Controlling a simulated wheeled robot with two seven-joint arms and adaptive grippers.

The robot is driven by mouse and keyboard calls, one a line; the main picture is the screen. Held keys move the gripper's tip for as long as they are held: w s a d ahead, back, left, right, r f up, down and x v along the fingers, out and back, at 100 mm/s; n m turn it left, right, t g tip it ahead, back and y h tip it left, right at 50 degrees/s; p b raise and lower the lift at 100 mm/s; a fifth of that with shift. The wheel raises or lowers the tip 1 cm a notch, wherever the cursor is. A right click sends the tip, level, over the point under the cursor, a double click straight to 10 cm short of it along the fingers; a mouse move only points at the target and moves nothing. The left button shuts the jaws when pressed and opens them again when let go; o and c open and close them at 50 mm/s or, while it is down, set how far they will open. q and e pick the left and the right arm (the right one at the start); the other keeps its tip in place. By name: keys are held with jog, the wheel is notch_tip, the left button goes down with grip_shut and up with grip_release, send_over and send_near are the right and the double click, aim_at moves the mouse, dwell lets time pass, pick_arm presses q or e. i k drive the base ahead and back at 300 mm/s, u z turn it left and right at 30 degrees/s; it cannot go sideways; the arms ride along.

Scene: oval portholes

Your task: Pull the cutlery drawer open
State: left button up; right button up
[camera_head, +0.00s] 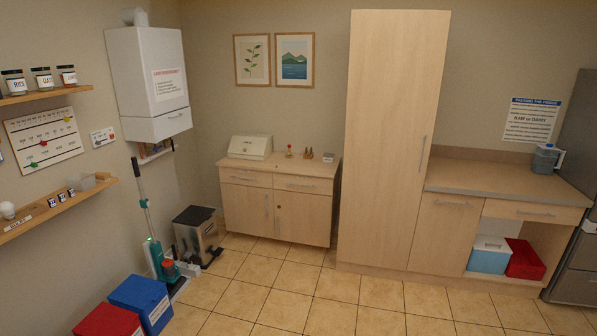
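No drawer bears a label I can read, so I cannot tell which one is the cutlery drawer. A wide drawer (507,208) with a bar handle sits under the counter at the right and looks shut. The low wooden cabinet by the back wall has a left drawer (236,177) and a right drawer (318,187), side by side above its doors. Both look shut, each with a bar handle. Neither of my grippers shows in the head view.
A tall cupboard (392,120) stands between the low cabinet (258,204) and the counter (480,183). A blue-and-white box (489,257) and a red bin (525,261) fill the space under the right drawer. The tiled floor (290,305) in front is clear.

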aim_at(320, 185)
jog(key=u, duration=0.1)
jog(key=i, duration=2)
jog(key=u, duration=0.3)
jog(key=i, duration=2.1)
jog(key=u, duration=0.1)
